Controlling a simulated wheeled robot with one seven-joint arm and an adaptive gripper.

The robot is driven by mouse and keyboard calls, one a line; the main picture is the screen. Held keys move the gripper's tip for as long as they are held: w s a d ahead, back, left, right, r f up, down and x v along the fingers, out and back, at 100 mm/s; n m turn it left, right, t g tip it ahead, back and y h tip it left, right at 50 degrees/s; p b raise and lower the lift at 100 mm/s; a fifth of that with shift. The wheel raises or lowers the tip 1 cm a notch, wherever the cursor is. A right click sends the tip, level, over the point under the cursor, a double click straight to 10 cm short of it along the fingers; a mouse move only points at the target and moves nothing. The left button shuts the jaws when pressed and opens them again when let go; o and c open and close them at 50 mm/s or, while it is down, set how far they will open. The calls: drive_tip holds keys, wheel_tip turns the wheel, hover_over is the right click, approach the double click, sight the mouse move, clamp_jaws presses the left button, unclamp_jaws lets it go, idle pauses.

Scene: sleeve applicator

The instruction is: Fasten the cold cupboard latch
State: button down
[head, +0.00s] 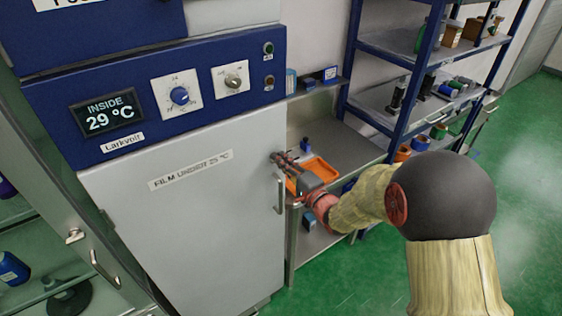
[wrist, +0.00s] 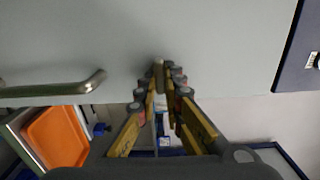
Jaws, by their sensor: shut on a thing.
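The cold cupboard has a light grey door (head: 190,200) under a blue panel whose display (head: 106,113) reads "INSIDE 29 °C". The door looks shut, lying flush below the panel. Its metal bar handle (head: 280,194) is near the right edge and also shows in the wrist view (wrist: 60,90). My gripper (head: 277,158) is at the door's right edge, just above the handle. In the wrist view my gripper (wrist: 160,70) has its fingertips close together around a small piece at the door edge, which appears to be the latch. The fingers hide most of it.
An orange tray (head: 318,172) stands on the metal bench (head: 352,149) right of the cupboard, behind my gripper. Blue-framed shelving (head: 412,80) stands beyond it. A glass-fronted cabinet (head: 93,262) is at the left. Green floor (head: 530,200) is clear at the right.

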drive_tip(key=c, duration=1.9)
unclamp_jaws()
drive_tip(key=shift+s+d, duration=0.1)
drive_tip(key=v, duration=1.1)
drive_tip(key=shift+s+d, duration=0.25)
